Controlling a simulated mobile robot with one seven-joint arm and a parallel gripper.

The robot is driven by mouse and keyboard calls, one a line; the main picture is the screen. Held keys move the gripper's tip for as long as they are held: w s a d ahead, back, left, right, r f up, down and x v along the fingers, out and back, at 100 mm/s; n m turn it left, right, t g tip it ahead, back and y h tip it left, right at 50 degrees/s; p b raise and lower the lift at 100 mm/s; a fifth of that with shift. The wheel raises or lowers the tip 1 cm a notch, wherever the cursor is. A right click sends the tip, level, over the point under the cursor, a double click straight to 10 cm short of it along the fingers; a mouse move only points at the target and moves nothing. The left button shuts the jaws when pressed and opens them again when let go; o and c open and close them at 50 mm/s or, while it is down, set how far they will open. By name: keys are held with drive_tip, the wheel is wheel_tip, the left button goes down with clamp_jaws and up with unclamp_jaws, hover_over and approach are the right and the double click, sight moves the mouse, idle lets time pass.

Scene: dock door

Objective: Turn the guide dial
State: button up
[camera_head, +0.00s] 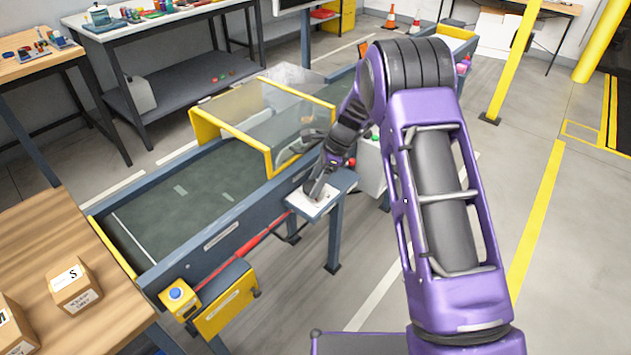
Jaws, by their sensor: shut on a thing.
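A small stand (334,205) beside the conveyor carries a pale panel on its top. My purple arm reaches down from the right to this panel. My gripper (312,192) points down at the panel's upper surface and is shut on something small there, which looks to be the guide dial. The dial itself is hidden by the fingers, so its shape and angle cannot be told. The conveyor (170,222) runs behind the stand, with a clear guard in a yellow frame (232,138) over it.
A yellow box with a blue button (176,293) is on the conveyor's near side. A wooden table with cartons (74,287) stands at the lower left. A control box with red and green buttons (371,165) is behind my gripper. Open floor lies at right.

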drive_tip(key=o, duration=1.4)
drive_tip(key=shift+c, duration=0.2)
drive_tip(key=p+v, duration=0.2)
drive_tip(key=v, duration=1.5)
drive_tip(key=shift+r, duration=0.25)
drive_tip(key=shift+s, duration=0.1)
